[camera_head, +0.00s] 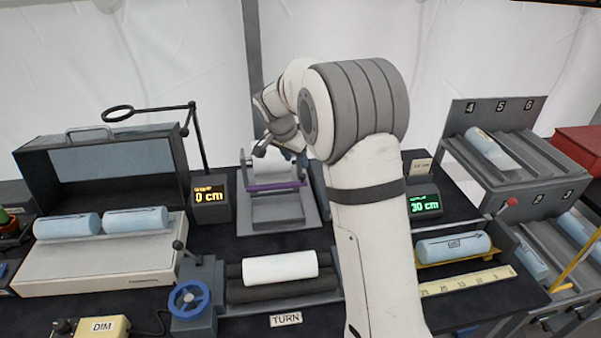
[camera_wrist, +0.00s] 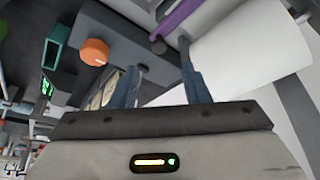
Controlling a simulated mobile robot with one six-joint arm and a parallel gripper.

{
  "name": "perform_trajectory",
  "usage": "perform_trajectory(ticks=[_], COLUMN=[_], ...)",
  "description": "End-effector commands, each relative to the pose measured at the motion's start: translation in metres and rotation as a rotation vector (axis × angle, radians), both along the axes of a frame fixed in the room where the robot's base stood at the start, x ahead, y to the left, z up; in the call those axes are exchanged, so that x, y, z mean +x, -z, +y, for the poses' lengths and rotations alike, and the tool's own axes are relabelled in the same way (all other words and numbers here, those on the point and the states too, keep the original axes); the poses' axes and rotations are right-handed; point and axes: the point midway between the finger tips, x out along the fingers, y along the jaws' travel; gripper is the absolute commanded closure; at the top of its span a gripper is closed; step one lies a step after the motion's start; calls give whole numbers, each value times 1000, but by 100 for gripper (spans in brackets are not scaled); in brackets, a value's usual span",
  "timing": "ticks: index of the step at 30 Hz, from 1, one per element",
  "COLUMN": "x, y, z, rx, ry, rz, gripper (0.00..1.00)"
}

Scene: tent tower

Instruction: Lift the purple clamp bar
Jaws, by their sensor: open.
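The purple clamp bar (camera_head: 275,185) lies across the front of a grey stand (camera_head: 283,212) at the middle of the table, below a white roll (camera_head: 272,168). In the wrist view the purple bar (camera_wrist: 182,16) shows at the top, partly cut off by the frame edge, beside the large white roll (camera_wrist: 245,50). My gripper (camera_wrist: 160,62) is open, with its two blue-grey fingers apart and nothing seen between them. The bar is beyond the fingertips, near the right finger; I cannot tell whether they touch. In the head view my arm hides most of the gripper.
A lamp post and a 0 cm display (camera_head: 210,198) stand left of the stand. A 30 cm display (camera_head: 425,204) is to the right. A roller unit with a blue handwheel (camera_head: 189,299) is in front. An orange knob (camera_wrist: 95,52) is left of my fingers in the wrist view.

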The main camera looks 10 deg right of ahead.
Motion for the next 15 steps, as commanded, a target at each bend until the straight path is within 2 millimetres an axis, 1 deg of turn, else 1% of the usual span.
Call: perform_trajectory(ticks=[9, 12, 15], x=[11, 15, 17], y=[44, 56, 63], z=[-14, -18, -20], rx=[0, 0, 1], ry=[0, 0, -1], rz=[6, 4, 2], gripper=[58, 58, 58])
